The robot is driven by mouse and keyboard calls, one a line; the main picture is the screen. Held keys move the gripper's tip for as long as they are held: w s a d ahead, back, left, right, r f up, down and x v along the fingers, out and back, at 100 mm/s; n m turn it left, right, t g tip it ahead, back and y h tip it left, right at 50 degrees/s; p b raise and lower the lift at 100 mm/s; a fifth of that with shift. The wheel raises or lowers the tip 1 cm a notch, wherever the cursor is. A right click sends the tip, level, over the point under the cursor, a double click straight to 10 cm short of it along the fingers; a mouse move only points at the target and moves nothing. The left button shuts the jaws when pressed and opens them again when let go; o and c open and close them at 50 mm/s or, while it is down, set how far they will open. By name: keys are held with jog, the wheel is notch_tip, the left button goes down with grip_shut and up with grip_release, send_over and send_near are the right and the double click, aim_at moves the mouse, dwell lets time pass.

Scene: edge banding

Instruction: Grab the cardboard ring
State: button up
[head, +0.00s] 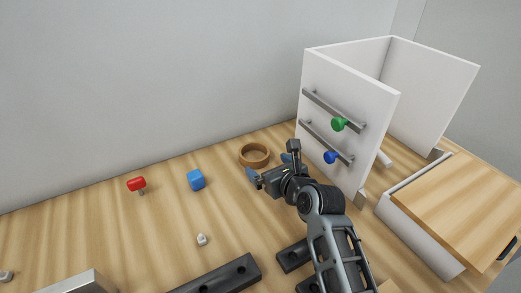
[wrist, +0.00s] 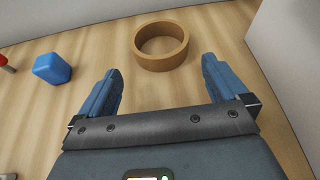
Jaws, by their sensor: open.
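The cardboard ring (head: 254,155) is a brown open band lying flat on the wooden table near the back wall, left of the white cabinet. In the wrist view the ring (wrist: 161,58) is at the top middle, just beyond the fingertips and roughly centred between them. My gripper (head: 270,168) is open and empty. In the wrist view the blue fingers of my gripper (wrist: 161,75) point toward the ring with a wide gap between them.
A blue cube (head: 196,180) and a red knob-like piece (head: 137,184) lie left of the ring. The white cabinet (head: 349,115) with handles and green and blue knobs stands close on the right. A drawer box (head: 458,205) is at far right. A black bar (head: 215,277) lies in front.

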aim_at(249, 150)
jog(key=shift+w+a+f, duration=0.1)
jog(key=shift+w+a, duration=0.2)
jog(key=shift+w, duration=0.05)
jog(key=shift+x, duration=0.9)
jog(key=shift+r+b+x, duration=0.15)
jog(key=shift+b+x, duration=0.1)
jog(key=shift+x, duration=1.2)
jog(key=shift+r+b+x, duration=0.15)
jog(key=shift+b+x, duration=0.05)
jog(key=shift+x, duration=1.25)
jog(key=shift+w, duration=0.15)
jog(key=shift+c, duration=0.2)
jog(key=c, duration=0.6)
